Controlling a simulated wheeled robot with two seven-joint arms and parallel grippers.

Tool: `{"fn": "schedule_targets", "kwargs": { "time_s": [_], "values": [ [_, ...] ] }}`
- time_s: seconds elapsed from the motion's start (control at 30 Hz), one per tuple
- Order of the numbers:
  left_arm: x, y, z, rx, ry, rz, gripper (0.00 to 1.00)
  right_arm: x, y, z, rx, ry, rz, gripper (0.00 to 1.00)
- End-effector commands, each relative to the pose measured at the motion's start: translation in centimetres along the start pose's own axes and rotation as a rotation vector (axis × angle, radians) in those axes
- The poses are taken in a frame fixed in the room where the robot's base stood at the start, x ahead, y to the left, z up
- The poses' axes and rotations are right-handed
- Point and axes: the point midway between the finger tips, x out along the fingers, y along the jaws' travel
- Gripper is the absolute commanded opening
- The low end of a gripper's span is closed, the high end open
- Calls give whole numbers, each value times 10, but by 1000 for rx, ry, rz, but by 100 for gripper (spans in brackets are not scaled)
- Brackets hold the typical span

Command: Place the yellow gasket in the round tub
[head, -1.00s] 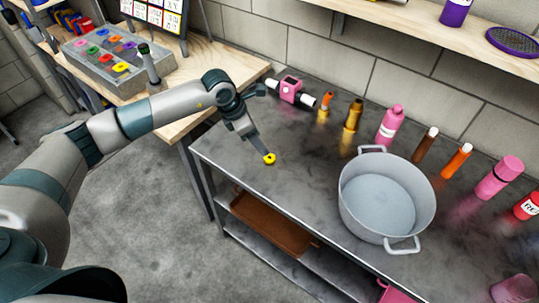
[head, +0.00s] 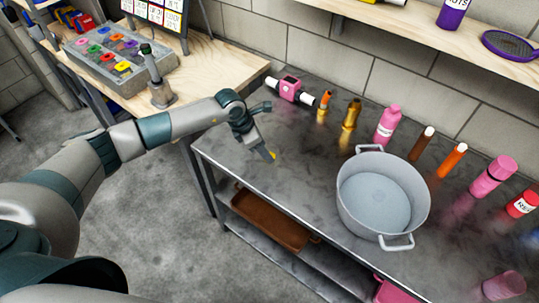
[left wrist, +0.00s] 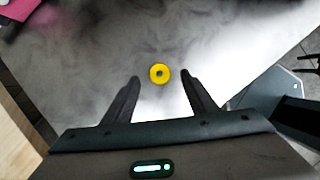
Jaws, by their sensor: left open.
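The yellow gasket (head: 273,155) lies on the grey metal table near its left end. It also shows in the left wrist view (left wrist: 160,74) as a small ring with a dark centre hole, lying between and just ahead of the fingertips. My left gripper (head: 268,154) is just above the gasket and partly hides it in the head view. In the left wrist view its two fingers (left wrist: 162,79) are spread wide with nothing held between them. The round tub (head: 383,200), grey with two handles, stands on the table to the right and looks empty. My right gripper is not in view.
Several bottles, including a pink one (head: 387,125), line the back of the table by the wall. A pink device (head: 290,88) stands at the back left. The metal tabletop (head: 290,190) is clear between gasket and tub. A wooden bench (head: 205,72) adjoins on the left.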

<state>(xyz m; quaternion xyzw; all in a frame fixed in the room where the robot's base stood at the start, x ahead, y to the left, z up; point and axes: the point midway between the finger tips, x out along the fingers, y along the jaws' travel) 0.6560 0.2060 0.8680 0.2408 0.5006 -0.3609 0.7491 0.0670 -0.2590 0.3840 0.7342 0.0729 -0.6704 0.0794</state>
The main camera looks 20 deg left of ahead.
Motion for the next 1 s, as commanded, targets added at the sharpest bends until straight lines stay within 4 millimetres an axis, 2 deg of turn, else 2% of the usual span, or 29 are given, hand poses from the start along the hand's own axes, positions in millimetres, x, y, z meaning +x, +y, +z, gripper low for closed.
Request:
{"fn": "schedule_targets", "kwargs": {
  "time_s": [0.07, 0.3, 0.83, 0.87, 1.0],
  "values": [
    [6, -1, -1, -1, 2, -2, 52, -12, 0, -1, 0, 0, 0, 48],
    [29, 0, -2, 0, 0, 0, 52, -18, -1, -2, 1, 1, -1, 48],
    [32, 1, -2, 0, 0, 0, 52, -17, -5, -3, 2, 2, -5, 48],
    [32, 1, -2, 0, 0, 0, 48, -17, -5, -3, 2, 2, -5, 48],
    [32, 1, -2, 0, 0, 0, 14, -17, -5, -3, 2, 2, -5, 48]
  ]
}}
